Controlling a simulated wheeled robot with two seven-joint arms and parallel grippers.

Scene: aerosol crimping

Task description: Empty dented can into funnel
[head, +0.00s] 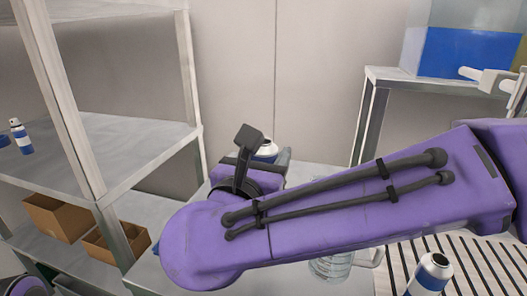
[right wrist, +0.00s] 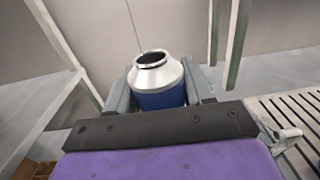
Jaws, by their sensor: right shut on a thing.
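My right gripper (head: 264,156) is shut on an open-topped can (head: 266,147), largely hidden behind my purple right arm in the head view. In the right wrist view the can (right wrist: 160,84) shows a silver shoulder, a dark open mouth and a blue body, between the two grey fingers. It looks roughly upright; no dent shows on the visible side. I cannot make out a funnel. A clear glass vessel with a handle (head: 330,268) stands partly hidden below my right arm. My left gripper is not in view.
Another open-topped blue and white can (head: 430,273) stands on the slatted surface (head: 487,262) at lower right. A blue-filled tank (head: 470,52) sits on a raised stand at upper right. At left, a shelf unit (head: 140,150) holds a spray can (head: 21,137) and cardboard boxes (head: 57,217).

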